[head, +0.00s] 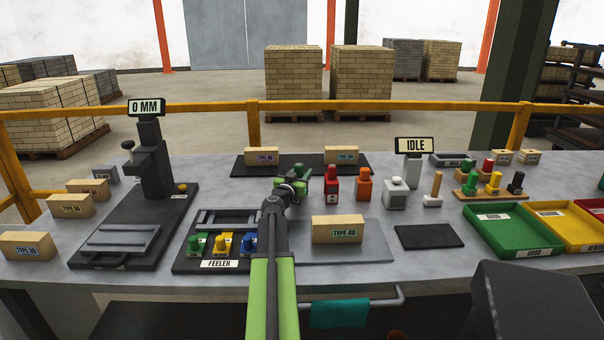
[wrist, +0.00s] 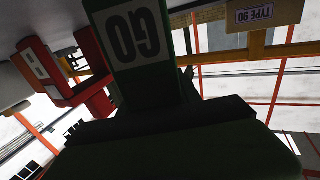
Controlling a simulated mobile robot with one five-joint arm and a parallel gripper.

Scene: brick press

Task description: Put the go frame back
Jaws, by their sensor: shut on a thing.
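The go frame (head: 302,178) is green, and my gripper (head: 293,189) is shut on it above the bench, left of the red frame. In the wrist view the go frame (wrist: 140,75) fills the middle, dark green with a white GO label that shows upside down. My gripper's fingers are hard to make out against it. The red frame (head: 332,186) stands upright on the bench just to the right; it also shows in the wrist view (wrist: 45,75) at the left.
An orange block (head: 364,185) and a white-grey block (head: 395,193) stand further right. A TYPE 40 brick (head: 338,229) lies on a grey plate in front. The feeler tray (head: 220,262) is front left. A black mat (head: 428,237) is bare at right. A dark strip with bricks (head: 300,166) lies behind.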

